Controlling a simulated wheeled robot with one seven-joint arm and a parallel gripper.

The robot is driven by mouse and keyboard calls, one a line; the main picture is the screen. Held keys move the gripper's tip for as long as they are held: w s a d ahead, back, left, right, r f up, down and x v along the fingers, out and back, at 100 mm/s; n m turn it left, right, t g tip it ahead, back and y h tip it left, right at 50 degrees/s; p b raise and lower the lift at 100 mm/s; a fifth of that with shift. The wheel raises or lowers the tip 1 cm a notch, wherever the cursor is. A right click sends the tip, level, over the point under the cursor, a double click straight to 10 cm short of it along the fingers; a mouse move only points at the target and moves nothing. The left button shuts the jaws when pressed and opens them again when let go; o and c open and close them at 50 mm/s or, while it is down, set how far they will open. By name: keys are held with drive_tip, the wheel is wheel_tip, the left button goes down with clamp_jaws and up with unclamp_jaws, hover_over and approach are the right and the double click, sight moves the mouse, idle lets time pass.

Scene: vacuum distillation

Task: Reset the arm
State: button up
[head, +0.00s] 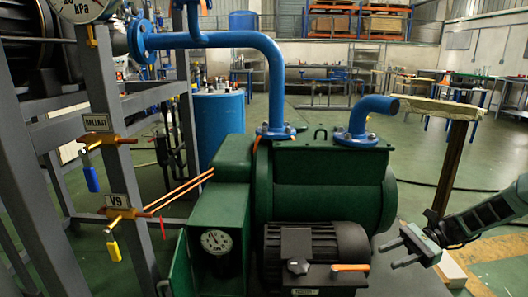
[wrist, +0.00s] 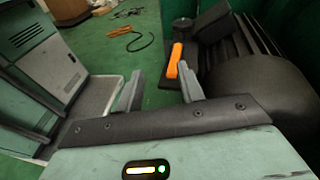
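My gripper (head: 396,253) is at the right in the head view, to the right of the black motor of the green vacuum pump. Its two fingers are spread apart with nothing between them. In the wrist view the open gripper (wrist: 163,85) also shows empty, with an orange lever (wrist: 174,60) beyond the right finger, beside the black motor (wrist: 262,95). The same orange lever (head: 350,267) lies on the motor's front in the head view. My gripper appears clear of the pump and the lever.
The green pump (head: 330,190) with blue pipes (head: 225,40) fills the middle. A grey frame at the left carries the BALLAST valve (head: 105,141) and V9 valve (head: 125,213). A wooden-topped stand (head: 437,107) rises behind my arm. Open green floor (head: 415,150) lies behind.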

drive_tip(key=s+a+r+n+g+h, duration=0.2)
drive_tip(key=s+a+r+n+h, duration=0.25)
drive_tip(key=a, duration=0.45)
drive_tip(key=s+a+r+n+g+h, duration=0.1)
drive_tip(key=s+a+r+n+h, duration=0.35)
drive_tip(key=a, duration=0.45)
drive_tip(key=s+a+r+n+t+h, duration=0.3)
drive_tip(key=s+n, duration=0.4)
drive_tip(key=s, duration=0.3)
drive_tip(key=s+a+r+n+t+h, duration=0.2)
drive_tip(key=s+r+n+t+h, duration=0.15)
drive_tip(key=s+n, duration=0.45)
wheel_tip(320, 180, up, 29)
drive_tip(key=s+m+p, duration=0.1)
drive_tip(key=s+p, duration=0.1)
drive_tip(key=p, duration=2.6)
drive_tip(key=shift+s+f+g+y, duration=0.15)
drive_tip(key=shift+g+y, duration=0.2)
